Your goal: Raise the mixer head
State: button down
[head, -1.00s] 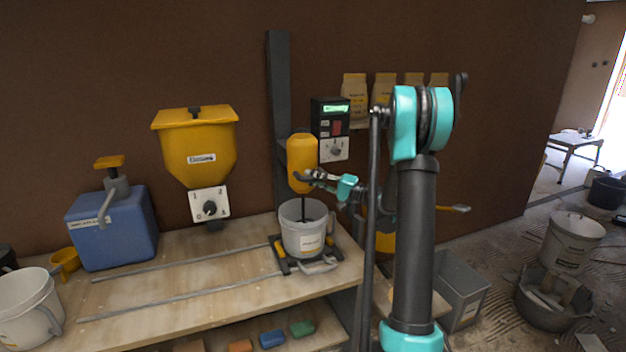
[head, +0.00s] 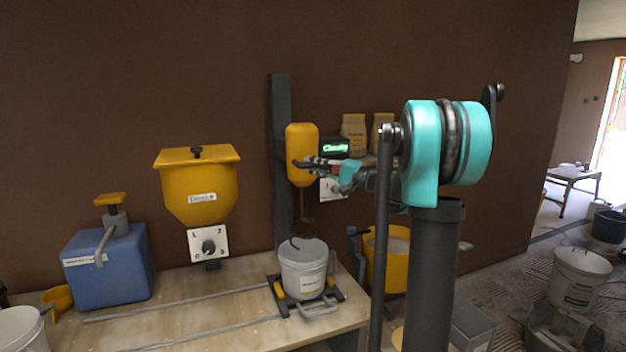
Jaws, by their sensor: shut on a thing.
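The yellow mixer head (head: 301,143) is on a dark upright column (head: 282,200) behind the bench. Its thin shaft hangs down, and the paddle end shows at or just above the rim of the bucket below. The grey-white mixing bucket (head: 303,268) stands upright on a dark cradle with yellow clamps. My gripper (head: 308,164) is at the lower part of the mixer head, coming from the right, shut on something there. The grasped part is small and mostly hidden by the fingers; it appears to be the head's handle.
A yellow hopper with a dial (head: 198,180) hangs on the wall at left. A blue box with a pump (head: 107,262) stands on the bench (head: 190,290). Metal rails run along the bench top. A control box (head: 333,148) and paper bags are behind my arm. A yellow bucket (head: 388,262) stands right of the bench.

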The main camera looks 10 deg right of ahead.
jog(key=shift+w+r, duration=0.1)
jog(key=shift+r, duration=0.15)
jog(key=shift+d, duration=0.1)
jog(key=c, duration=1.4)
grip_release()
jog(key=v, duration=1.2)
